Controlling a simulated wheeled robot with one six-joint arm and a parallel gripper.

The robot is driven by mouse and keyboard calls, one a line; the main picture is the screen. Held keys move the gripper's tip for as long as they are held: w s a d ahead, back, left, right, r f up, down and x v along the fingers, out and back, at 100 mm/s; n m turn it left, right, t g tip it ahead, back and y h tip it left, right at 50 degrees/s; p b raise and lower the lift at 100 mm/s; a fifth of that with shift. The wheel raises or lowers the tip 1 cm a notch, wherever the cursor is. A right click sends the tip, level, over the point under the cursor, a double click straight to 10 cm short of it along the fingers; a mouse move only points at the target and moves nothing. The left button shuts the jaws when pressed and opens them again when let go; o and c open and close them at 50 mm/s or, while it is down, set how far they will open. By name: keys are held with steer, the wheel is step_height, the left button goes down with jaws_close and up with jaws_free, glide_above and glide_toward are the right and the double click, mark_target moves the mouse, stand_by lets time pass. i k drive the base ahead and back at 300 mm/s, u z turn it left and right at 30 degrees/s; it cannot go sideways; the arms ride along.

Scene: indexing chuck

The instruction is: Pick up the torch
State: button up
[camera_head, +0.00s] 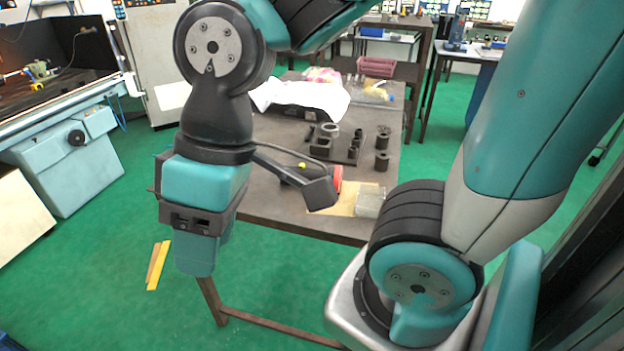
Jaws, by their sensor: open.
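What looks like the torch (336,173) lies near the front edge of the workbench. I see a red end and part of a dark body with a small yellow spot. The dark bracket and block on my wrist hide much of it, so its full shape is unclear. My gripper (195,262) hangs pointing down at the left, in front of the bench's left edge and apart from the torch. It is open, and I see nothing held in it.
A machine (65,150) stands at left.

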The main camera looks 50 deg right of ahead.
mark_target(335, 172)
steer(key=z, duration=0.2)
steer(key=k, duration=0.2)
steer(key=u, duration=0.55)
steer(key=i, duration=1.1)
steer(key=z, duration=0.55)
